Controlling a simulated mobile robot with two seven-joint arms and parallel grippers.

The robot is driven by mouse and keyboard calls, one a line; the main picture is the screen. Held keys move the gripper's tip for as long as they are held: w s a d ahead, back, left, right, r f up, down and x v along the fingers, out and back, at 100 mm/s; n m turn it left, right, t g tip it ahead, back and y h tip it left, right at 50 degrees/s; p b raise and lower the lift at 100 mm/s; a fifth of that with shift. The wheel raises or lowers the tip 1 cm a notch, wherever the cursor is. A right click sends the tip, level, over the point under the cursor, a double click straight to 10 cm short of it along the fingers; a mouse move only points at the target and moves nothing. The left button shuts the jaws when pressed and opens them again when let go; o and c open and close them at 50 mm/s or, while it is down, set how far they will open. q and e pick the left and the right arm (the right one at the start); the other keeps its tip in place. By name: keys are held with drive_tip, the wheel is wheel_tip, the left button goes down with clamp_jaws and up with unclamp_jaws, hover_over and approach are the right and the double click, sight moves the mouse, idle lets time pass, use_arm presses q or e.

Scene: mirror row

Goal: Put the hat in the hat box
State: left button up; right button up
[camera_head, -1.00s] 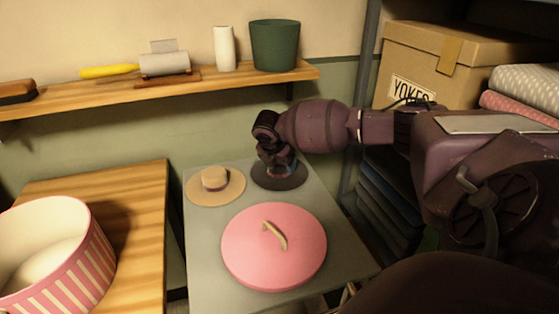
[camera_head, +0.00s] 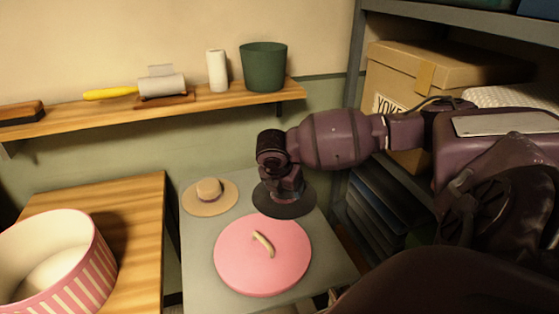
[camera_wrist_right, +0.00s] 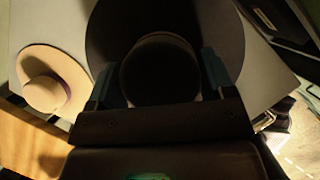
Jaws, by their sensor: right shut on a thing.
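My right gripper (camera_head: 290,188) is shut on the crown of a dark wide-brimmed hat (camera_head: 284,207). The hat is brim-down and looks raised a little above the grey table; the exact gap is hard to tell. In the right wrist view the dark crown (camera_wrist_right: 161,70) sits between the two fingers. A tan hat (camera_head: 210,196) with a dark band lies on the table to the left; it also shows in the wrist view (camera_wrist_right: 50,82). The round hat box (camera_head: 88,275), pink-striped and open, stands at the left. Its pink lid (camera_head: 245,270) appears on the grey table. My left gripper is not in view.
The box stands on a wooden table (camera_head: 135,215), left of the grey table (camera_head: 200,240). A wall shelf (camera_head: 215,105) above holds a green pot (camera_head: 264,66), a white cylinder (camera_head: 217,70), a roller and a brush. A metal rack with a cardboard box (camera_head: 440,75) stands at right.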

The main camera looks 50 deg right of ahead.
sight(294, 206)
drive_tip(key=s+a, duration=0.2)
drive_tip(key=s, duration=0.3)
drive_tip(key=shift+a+p, duration=0.3)
drive_tip(key=shift+a, duration=0.1)
